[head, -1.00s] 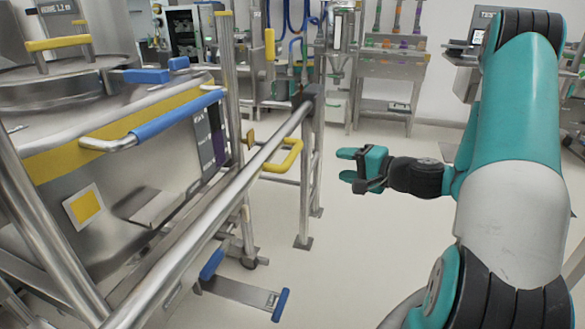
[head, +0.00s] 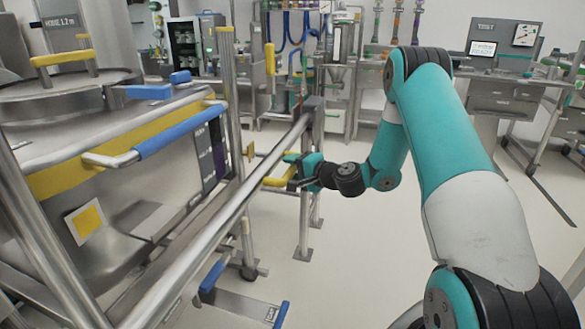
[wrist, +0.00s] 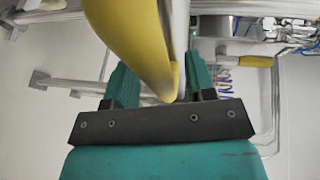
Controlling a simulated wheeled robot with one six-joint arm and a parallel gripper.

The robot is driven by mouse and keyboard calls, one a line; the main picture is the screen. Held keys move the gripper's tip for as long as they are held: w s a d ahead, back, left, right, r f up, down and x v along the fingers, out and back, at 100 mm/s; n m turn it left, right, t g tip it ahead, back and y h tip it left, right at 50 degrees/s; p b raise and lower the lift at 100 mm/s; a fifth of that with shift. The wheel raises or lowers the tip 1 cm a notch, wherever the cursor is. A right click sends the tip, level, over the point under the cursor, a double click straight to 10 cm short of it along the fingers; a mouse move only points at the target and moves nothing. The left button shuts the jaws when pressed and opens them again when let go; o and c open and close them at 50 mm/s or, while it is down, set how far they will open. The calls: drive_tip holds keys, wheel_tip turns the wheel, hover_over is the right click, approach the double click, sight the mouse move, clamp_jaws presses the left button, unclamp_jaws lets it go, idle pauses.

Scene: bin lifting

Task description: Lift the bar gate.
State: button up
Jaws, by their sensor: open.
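The bar gate is a long grey metal bar (head: 225,215) running from the lower left up to a dark bracket on an upright post. A yellow handle (head: 277,181) sticks out from its right side near the post. In the wrist view the yellow handle (wrist: 135,40) comes in from the top and lies between my two teal fingers (wrist: 160,85), which stand apart. I cannot tell whether either finger touches it.
A large steel bin (head: 130,190) with a blue-sleeved rail stands left of the bar. A pedal (head: 240,305) with blue ends lies low in front. A workbench with a screen (head: 490,60) is at the back right.

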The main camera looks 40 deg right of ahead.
drive_tip(key=shift+w, duration=0.2)
drive_tip(key=shift+c, duration=0.5)
clamp_jaws()
drive_tip(key=shift+r, duration=0.1)
